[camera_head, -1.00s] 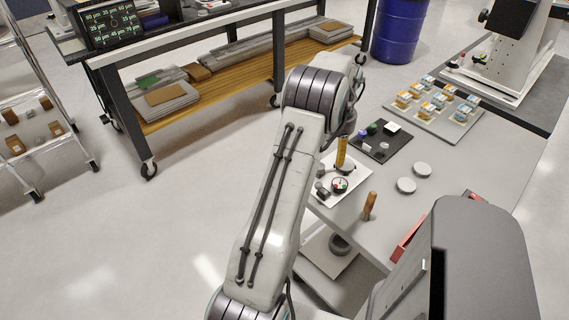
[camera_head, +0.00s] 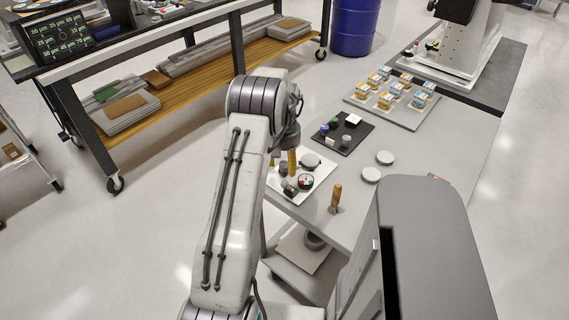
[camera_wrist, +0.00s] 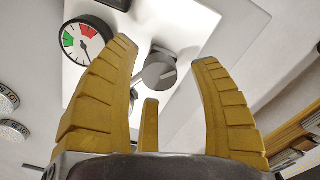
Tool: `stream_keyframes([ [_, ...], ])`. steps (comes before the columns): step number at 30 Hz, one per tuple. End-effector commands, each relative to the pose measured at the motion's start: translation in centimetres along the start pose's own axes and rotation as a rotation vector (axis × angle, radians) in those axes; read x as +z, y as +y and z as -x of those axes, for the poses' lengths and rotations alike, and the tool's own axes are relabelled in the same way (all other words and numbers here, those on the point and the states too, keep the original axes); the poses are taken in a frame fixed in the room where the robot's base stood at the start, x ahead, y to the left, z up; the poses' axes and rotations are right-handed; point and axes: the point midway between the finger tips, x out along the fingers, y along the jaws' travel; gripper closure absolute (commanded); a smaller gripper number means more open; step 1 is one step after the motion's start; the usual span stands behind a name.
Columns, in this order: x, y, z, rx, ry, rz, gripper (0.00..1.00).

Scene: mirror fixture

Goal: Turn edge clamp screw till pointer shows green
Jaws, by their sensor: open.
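The fixture is a white plate (camera_head: 322,172) on the grey table. It carries a round dial (camera_head: 306,181) with red and green zones. In the wrist view the dial (camera_wrist: 88,43) is at upper left, and its thin pointer seems to lie on the white part, off the colours. A grey ribbed knob (camera_wrist: 158,71), likely the clamp screw, shows beyond and between my fingers. My gripper (camera_wrist: 165,55) has yellow ridged fingers spread apart with nothing between them touching. In the head view one yellow finger (camera_head: 292,162) shows over the plate; my arm hides the plate's left side.
A wooden-handled tool (camera_head: 336,197) stands near the plate's right. Two pale discs (camera_head: 371,174) lie farther right. A black tray (camera_head: 343,134) with small parts and a grey tray (camera_head: 410,115) of several blocks are behind. A workbench (camera_head: 150,55) stands at left.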

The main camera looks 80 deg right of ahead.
Motion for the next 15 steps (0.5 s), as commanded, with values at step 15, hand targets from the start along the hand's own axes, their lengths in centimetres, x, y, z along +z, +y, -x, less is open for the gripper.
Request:
stream_keyframes([
  [15,0.01,0.00,-0.75,0.000,0.000,0.000,0.45],
])
